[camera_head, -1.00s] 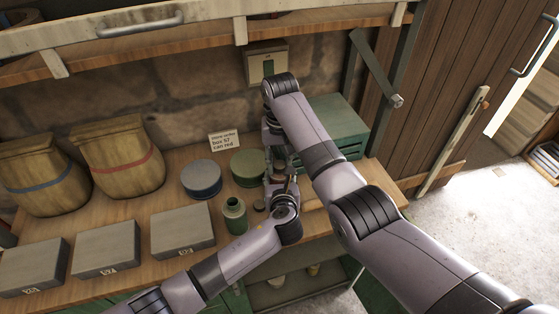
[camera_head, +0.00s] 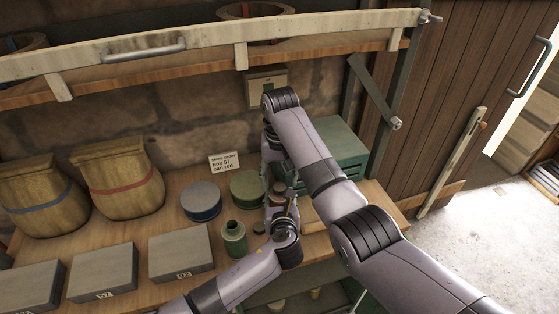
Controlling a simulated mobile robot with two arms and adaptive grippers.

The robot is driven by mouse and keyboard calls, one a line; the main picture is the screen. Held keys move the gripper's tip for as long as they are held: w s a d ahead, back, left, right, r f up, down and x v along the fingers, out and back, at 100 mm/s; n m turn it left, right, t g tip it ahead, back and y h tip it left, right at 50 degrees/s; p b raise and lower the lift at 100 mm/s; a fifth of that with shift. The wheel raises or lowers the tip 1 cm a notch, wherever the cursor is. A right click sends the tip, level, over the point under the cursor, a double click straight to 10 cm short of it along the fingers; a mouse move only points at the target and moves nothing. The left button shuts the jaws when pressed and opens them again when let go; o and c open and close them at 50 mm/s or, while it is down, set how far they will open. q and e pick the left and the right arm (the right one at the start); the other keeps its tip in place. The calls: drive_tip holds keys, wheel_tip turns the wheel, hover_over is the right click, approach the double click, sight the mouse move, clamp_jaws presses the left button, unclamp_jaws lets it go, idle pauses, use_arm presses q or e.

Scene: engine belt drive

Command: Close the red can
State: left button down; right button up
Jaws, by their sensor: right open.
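A small reddish-brown round piece (camera_head: 279,187), perhaps the red can or its lid, shows between my two grippers; most of it is hidden. My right gripper (camera_head: 276,178) points down over this spot, open and largely covered by its own arm. My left gripper (camera_head: 279,208) reaches up to the same spot from below, close beneath the right one. Its fingers are too small and covered to read. A blue-grey round can (camera_head: 201,201) and a green round can (camera_head: 248,189) stand to the left. A card (camera_head: 223,162) behind them reads "box 57, can red".
A small green open-necked bottle (camera_head: 234,238) and a small dark disc (camera_head: 259,228) stand just left of my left gripper. Several grey boxes (camera_head: 181,252) line the front of the wooden bench. Two sacks (camera_head: 116,180) stand at the left. A green chest (camera_head: 335,146) is behind my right arm.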

wheel_tip(320, 180, up, 10)
idle(0.3)
drive_tip(key=shift+f, duration=0.1)
use_arm(q)
drive_tip(key=c, duration=0.7)
unclamp_jaws()
drive_tip(key=shift+c, duration=0.2)
drive_tip(key=shift+s, duration=0.1)
drive_tip(key=v, duration=1.1)
drive_tip(key=shift+s+r, duration=0.15)
drive_tip(key=shift+s, duration=0.25)
